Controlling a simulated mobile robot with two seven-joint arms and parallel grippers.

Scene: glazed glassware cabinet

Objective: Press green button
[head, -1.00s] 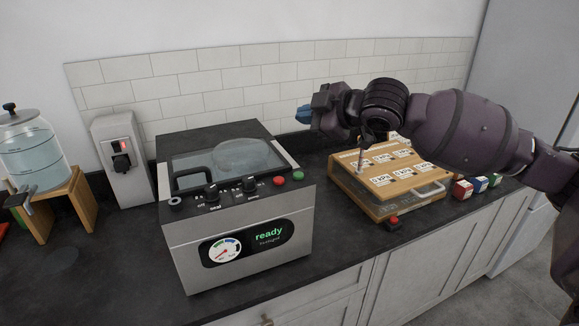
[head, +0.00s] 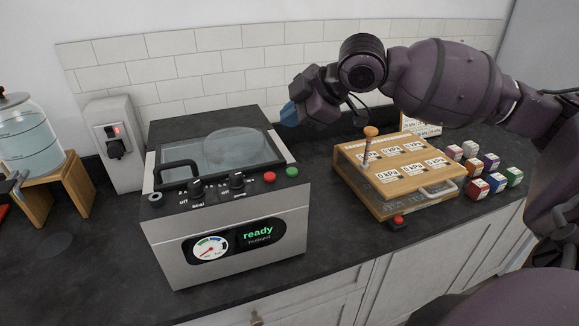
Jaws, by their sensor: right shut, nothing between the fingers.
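The green button (head: 292,172) sits on the front right corner of the grey machine's (head: 225,250) top panel, right of a red button (head: 269,177). The machine's display reads "ready". My right gripper (head: 289,114), with blue fingertips, is shut and empty. It hangs in the air above and behind the green button, apart from it, near the machine's back right corner. My left gripper does not show.
A wooden box (head: 395,165) with labels and a handle stands to the right, with a wooden-knobbed stick (head: 369,146) upright at it. Several coloured cubes (head: 479,188) lie farther right. A water jar (head: 27,135) stands left. A wall switch box (head: 113,143) is behind.

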